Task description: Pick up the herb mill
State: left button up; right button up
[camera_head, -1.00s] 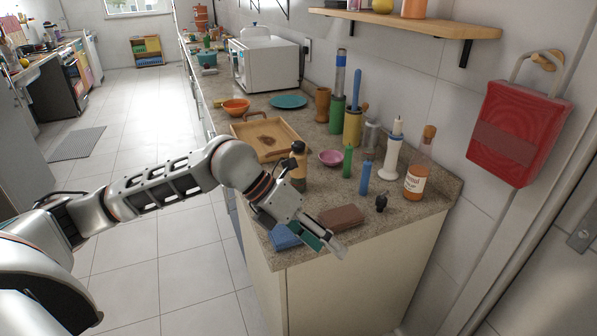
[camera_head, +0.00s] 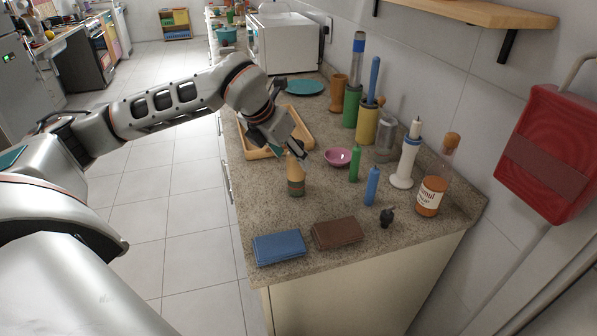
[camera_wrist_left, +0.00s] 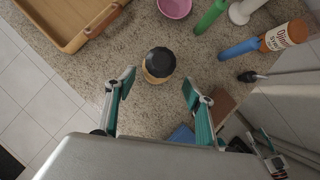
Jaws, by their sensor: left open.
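The herb mill, as best I can tell, is the small tan bottle-shaped thing with a dark band (camera_head: 296,180), upright on the counter. In the left wrist view I look down on its black top and tan side (camera_wrist_left: 159,64). My left gripper (camera_head: 296,150) is just behind and above it in the head view, partly covering its top. In the wrist view the open left gripper (camera_wrist_left: 158,90) has its teal-lined fingers apart, with the mill just beyond the fingertips, roughly centred and not held.
A wooden tray (camera_head: 298,124) lies behind the mill. A pink bowl (camera_head: 338,157), green bottle (camera_head: 354,163) and blue bottle (camera_head: 372,187) stand to its right. Bare counter surrounds the mill's base.

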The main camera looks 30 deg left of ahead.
aim_at(296, 164)
pick_arm(q)
jog(key=x, duration=0.5)
jog(key=shift+w+a+f, duration=0.2)
jog(key=shift+w+a, duration=0.05)
jog(key=shift+w, duration=0.05)
jog(key=c, duration=1.3)
